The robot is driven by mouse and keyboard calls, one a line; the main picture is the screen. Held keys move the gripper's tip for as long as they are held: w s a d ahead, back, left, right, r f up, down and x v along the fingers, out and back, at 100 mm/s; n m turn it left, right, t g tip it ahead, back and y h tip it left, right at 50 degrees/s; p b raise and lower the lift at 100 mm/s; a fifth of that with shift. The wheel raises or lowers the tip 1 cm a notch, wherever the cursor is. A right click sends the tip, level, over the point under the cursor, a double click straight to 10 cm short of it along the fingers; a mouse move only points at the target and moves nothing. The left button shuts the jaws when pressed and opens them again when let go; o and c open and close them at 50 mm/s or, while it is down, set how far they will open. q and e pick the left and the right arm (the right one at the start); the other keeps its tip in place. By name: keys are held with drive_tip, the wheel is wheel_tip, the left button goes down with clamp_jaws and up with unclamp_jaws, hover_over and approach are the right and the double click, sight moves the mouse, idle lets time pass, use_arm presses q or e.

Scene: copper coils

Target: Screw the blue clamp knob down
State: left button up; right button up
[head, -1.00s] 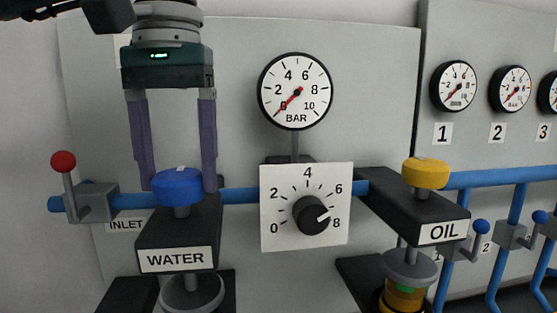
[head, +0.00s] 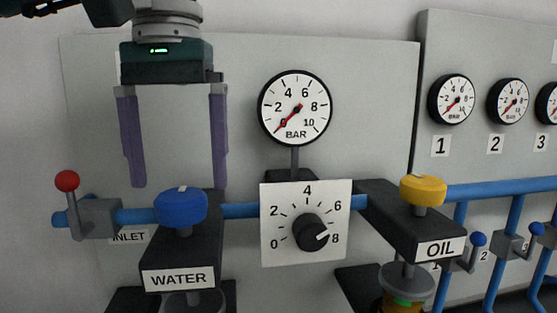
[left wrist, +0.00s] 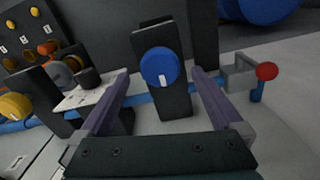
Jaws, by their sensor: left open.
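The blue clamp knob (head: 181,207) sits on top of the black block labelled WATER (head: 180,262). It has a small white mark on its rim. My left gripper (head: 175,186) points down with its two purple fingers wide apart, open and empty. In the head view its fingertips are at about the height of the knob's top, one to each side in the picture. In the left wrist view the knob (left wrist: 160,67) shows beyond and between the fingers (left wrist: 160,82), apart from both. My right gripper is not in view.
A blue pipe (head: 240,211) runs behind the knob, with a red-balled lever (head: 67,181) at left. A dial plate (head: 285,248) and a BAR gauge (head: 294,108) stand to the right. Further right is a yellow knob (head: 423,190) on the OIL block (head: 410,228).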

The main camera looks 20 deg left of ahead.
sight(181, 194)
use_arm(q)
wheel_tip(181, 194, up, 7)
drive_tip(key=p, duration=0.5)
drive_tip(key=shift+r, duration=0.1)
